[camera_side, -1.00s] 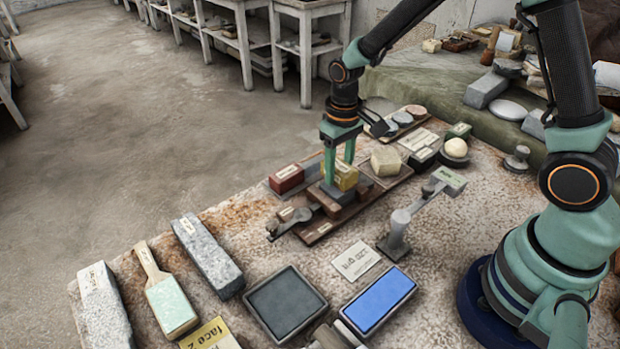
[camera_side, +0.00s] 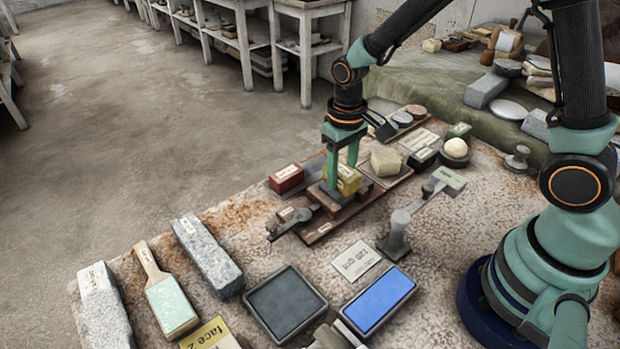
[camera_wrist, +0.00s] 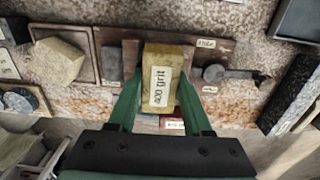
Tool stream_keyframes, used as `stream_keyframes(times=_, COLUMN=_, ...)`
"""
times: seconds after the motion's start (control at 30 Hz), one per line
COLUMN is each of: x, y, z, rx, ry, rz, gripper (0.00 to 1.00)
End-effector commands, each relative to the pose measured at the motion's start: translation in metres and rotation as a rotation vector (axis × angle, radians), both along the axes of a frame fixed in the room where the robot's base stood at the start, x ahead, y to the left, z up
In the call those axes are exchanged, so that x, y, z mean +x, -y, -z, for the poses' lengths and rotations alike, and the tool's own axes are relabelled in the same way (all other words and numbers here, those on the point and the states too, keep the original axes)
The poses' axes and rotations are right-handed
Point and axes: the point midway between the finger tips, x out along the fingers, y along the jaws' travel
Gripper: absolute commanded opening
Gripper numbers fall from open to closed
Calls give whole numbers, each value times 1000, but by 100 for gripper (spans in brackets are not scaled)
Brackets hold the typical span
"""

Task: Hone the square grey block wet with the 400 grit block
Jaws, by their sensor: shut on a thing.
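A yellow block labelled "400 grit" (camera_side: 349,181) is between the fingers of my gripper (camera_side: 342,171), which is shut on it. In the wrist view the block (camera_wrist: 163,85) shows its label upward between the two green fingers. The square grey block (camera_side: 331,195) lies under the yellow block in a brown wooden holder, mostly hidden by it and my fingers. The yellow block appears to rest on the grey face, but the contact itself is hidden. I cannot tell whether the face is wet.
A grey clamp lever (camera_side: 284,221) lies at the holder's near left. A red block (camera_side: 286,178) is behind, and a cream stone (camera_side: 384,161) is to the right. A metal stand (camera_side: 396,235), a blue pad (camera_side: 378,299) and a dark tray (camera_side: 285,304) stand nearer.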

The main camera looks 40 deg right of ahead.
Motion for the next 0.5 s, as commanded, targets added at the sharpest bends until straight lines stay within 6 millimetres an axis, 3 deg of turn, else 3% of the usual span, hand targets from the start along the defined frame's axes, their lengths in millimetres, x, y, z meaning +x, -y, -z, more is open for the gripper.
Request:
stream_keyframes(times=0.13, x=0, y=-9, z=1, rx=0, ry=1, rz=-1, gripper=0)
stream_keyframes(times=0.5, x=0, y=-9, z=1, rx=0, ry=1, rz=1, gripper=0)
